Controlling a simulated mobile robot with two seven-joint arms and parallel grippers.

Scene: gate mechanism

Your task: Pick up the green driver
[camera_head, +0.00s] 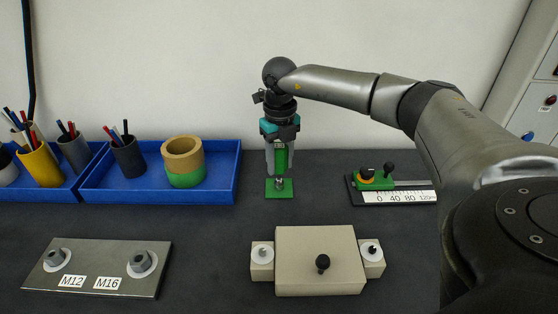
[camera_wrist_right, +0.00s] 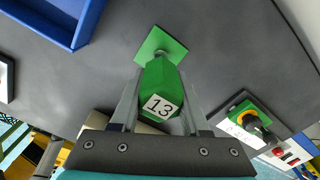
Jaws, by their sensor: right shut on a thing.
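The green driver (camera_head: 281,160) stands upright at the back middle of the table, over a green square base (camera_head: 279,188). In the right wrist view the green driver (camera_wrist_right: 161,92) has a white label reading 13 and lies between the fingers, with the green square (camera_wrist_right: 160,45) beyond its far end. My right gripper (camera_head: 279,160) points straight down and is shut on the driver. I cannot tell whether the driver touches the square. My left gripper is not in view.
A beige block (camera_head: 315,250) with a black knob sits in front. A metal plate (camera_head: 100,285) with M12 and M16 bolts lies front left. Blue trays (camera_head: 215,192) with tape rolls and pen cups stand left. A scaled slider (camera_head: 400,198) sits right.

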